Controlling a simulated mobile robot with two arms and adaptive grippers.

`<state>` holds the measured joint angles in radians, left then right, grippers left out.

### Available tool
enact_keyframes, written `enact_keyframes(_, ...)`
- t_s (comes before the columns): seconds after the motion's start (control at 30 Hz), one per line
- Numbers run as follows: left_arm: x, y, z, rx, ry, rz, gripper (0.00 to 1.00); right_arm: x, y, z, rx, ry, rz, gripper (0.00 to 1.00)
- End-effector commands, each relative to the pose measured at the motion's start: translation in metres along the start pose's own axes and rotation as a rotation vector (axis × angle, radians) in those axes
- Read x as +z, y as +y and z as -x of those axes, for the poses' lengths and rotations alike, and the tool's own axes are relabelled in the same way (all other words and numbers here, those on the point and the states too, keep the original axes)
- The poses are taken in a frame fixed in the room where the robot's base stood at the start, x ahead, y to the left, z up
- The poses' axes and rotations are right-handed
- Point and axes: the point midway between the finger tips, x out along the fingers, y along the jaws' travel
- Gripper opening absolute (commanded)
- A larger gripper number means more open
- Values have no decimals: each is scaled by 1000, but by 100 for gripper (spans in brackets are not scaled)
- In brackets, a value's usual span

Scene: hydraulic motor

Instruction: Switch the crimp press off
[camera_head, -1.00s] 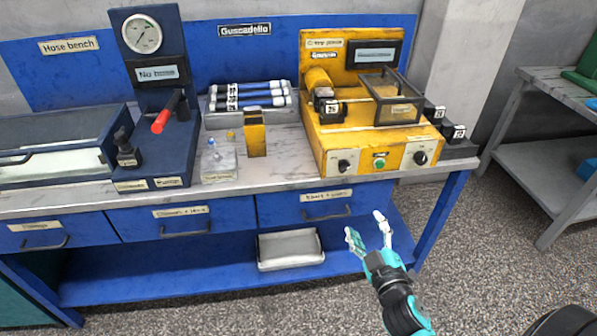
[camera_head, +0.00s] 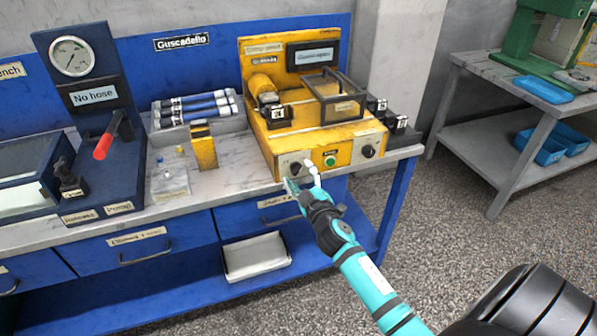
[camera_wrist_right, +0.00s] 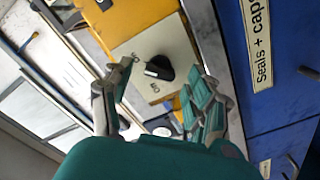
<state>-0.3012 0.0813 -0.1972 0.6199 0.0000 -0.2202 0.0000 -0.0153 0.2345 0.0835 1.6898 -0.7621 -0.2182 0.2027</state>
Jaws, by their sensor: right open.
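The yellow crimp press (camera_head: 280,140) stands on the right part of the bench. Its front panel has a left black knob (camera_head: 296,167), a green button (camera_head: 330,160) and a right black knob (camera_head: 368,151). My right gripper (camera_head: 302,177) is open in front of the left knob, its fingers apart and empty. In the right wrist view a black knob (camera_wrist_right: 158,68) on a pale plate shows between the two spread fingers (camera_wrist_right: 162,82). I cannot tell whether they touch it. The plate's markings are too small to read surely. My left gripper is out of view.
A yellow block (camera_head: 203,147) and a rack of blue hoses (camera_head: 197,107) stand left of the press. Small black numbered blocks (camera_head: 397,122) sit at its right. A grey side table (camera_head: 500,75) is at the right. Drawers (camera_head: 150,247) are below the bench top.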

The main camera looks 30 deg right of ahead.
Motion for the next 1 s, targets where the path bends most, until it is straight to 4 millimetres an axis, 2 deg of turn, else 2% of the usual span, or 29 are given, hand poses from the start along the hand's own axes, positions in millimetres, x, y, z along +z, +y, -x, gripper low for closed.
enact_keyframes(0.2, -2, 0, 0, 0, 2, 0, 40, 0, 0, -16, -1, 1, 1, 58)
enact_keyframes(0.47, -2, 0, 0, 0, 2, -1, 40, 0, 0, -18, -1, 1, 0, 58)
enact_keyframes(0.57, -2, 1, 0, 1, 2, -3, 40, 0, 0, -17, -1, 0, 0, 47)
enact_keyframes(0.9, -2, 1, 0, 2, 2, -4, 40, 0, 0, -17, -1, 0, 0, 3)
enact_keyframes(1.0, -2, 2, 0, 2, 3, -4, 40, 0, -1, -17, -1, 0, 2, 2)
